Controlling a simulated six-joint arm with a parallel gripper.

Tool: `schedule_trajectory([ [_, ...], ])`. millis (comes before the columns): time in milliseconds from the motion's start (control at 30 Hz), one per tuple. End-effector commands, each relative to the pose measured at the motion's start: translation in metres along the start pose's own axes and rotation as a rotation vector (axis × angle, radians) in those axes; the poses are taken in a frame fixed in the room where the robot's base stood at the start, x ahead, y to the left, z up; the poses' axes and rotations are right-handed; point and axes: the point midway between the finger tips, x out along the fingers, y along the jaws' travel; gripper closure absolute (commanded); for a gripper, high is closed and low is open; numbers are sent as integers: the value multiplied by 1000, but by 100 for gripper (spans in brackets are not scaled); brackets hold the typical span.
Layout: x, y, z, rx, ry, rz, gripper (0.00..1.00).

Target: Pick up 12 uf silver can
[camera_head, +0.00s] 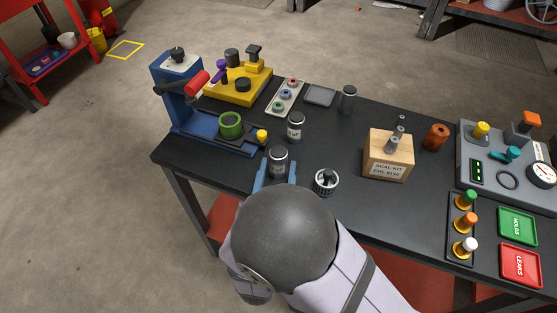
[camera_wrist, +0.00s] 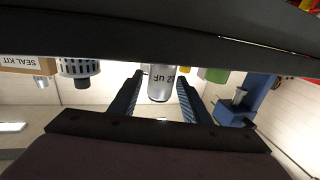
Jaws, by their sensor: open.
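The 12 uF silver can (camera_head: 278,155) stands upright on the black table near its front edge, with a dark top. In the wrist view, which is upside down, the can (camera_wrist: 161,85) shows its "12 uF" label between the two fingers. My gripper (camera_head: 278,168) is open with one blue finger on each side of the can. The fingers (camera_wrist: 160,95) appear apart from the can, with a gap on each side. My round wrist housing hides part of the table edge in the head view.
Another labelled silver can (camera_head: 296,127) stands just behind. A slotted metal cylinder (camera_head: 326,181) stands close on the right. The blue press (camera_head: 185,105) with a green ring (camera_head: 231,124) is at left. The seal kit block (camera_head: 388,155) is farther right. A dark can (camera_head: 348,99) stands at the back.

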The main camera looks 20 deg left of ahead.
Motion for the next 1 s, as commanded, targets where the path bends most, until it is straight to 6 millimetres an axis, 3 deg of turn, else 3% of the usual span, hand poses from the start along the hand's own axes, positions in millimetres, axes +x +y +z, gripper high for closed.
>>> schedule_trajectory([
  [567,28,0,-3,0,-1,3,57],
  [1000,72,-2,-7,0,0,1,57],
])
